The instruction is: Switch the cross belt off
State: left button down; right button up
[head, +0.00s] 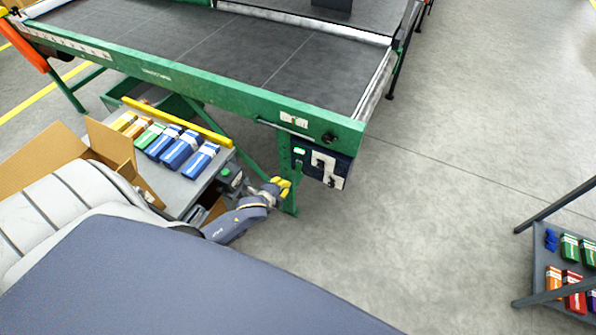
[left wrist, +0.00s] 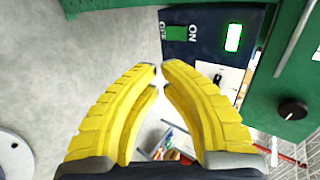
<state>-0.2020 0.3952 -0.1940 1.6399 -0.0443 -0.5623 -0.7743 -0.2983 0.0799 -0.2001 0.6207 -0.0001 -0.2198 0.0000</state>
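The cross belt (head: 250,50) is a wide dark belt in a green frame. Its dark blue control box (head: 345,163) hangs below the frame's near right corner. In the left wrist view the box (left wrist: 205,55) carries a green switch (left wrist: 177,33) between the words OFF and ON, beside a lit green lamp (left wrist: 234,37). I cannot tell which way the switch is set. My left gripper (head: 285,185) is just left of and below the box. Its yellow fingertips (left wrist: 160,68) meet, empty, a little apart from the switch. My right gripper is out of view.
A black knob (left wrist: 292,109) sits on the green frame. A grey table (head: 180,186) with several coloured packs and an open carton (head: 45,150) stand at the left. A dark rack (head: 540,285) with packs is at the right. The floor between is clear.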

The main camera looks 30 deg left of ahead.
aim_at(300, 171)
pick_arm(q)
jog(key=shift+w+r+x, duration=0.15)
jog(key=shift+r+x, duration=0.1)
jog(key=shift+x, duration=2)
jog(key=shift+w+r+x, duration=0.2)
jog(key=shift+r+x, duration=0.05)
jog(key=shift+x, duration=1.95)
jog(key=shift+w+r+x, duration=0.15)
jog(key=shift+r+x, duration=0.1)
jog(key=shift+x, duration=2)
jog(key=shift+w, duration=0.1)
jog(key=shift+w+f, duration=0.1)
jog(key=shift+w, duration=0.15)
jog(key=shift+f, duration=0.15)
